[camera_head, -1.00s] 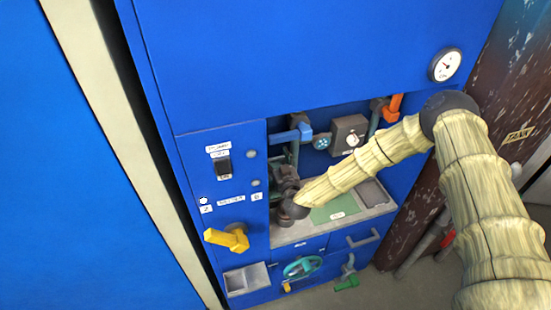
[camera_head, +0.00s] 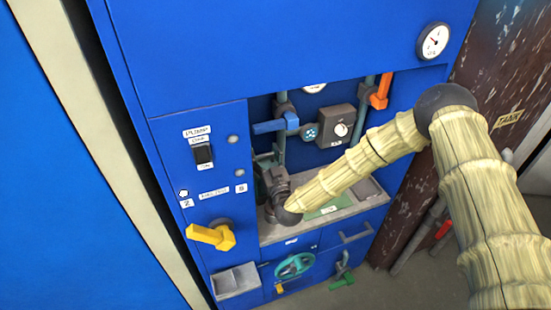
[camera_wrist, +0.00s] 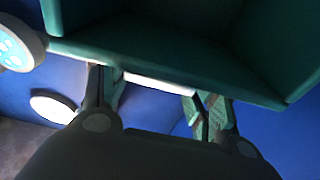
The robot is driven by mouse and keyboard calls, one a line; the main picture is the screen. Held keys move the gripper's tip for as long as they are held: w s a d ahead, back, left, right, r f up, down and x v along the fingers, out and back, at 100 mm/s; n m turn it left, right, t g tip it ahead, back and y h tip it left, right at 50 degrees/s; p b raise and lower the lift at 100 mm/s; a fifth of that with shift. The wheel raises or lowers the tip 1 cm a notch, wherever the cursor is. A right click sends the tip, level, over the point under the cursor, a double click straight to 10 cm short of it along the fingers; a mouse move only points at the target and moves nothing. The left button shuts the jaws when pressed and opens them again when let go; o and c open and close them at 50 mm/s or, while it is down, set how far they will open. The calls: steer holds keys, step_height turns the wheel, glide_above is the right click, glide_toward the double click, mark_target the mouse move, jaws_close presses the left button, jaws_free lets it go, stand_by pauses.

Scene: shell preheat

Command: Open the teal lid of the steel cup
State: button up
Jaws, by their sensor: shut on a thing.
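In the wrist view a broad dark teal surface, which I take to be the teal lid (camera_wrist: 160,35), fills the top, very close to the camera. My gripper (camera_wrist: 155,97) has its two fingers up against its near edge, apart by the width of what is between them, and is shut on it. A bright pale strip shows between the fingers. In the head view my gripper (camera_head: 272,178) is at the left end of the recess in the blue cabinet, above the grey counter. The steel cup cannot be made out; my gripper and wrist cover that spot.
The blue cabinet has a blue-handled valve (camera_head: 275,125), a grey dial box (camera_head: 337,125) and an orange handle (camera_head: 381,92) around the recess. A yellow handle (camera_head: 212,236) sticks out at lower left. A green plate (camera_head: 328,210) lies on the counter (camera_head: 362,203).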

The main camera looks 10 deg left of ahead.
stand_by(0.3)
steer(key=o, duration=1.5)
steer(key=v, duration=1.2)
steer(key=shift+d+f, duration=0.1)
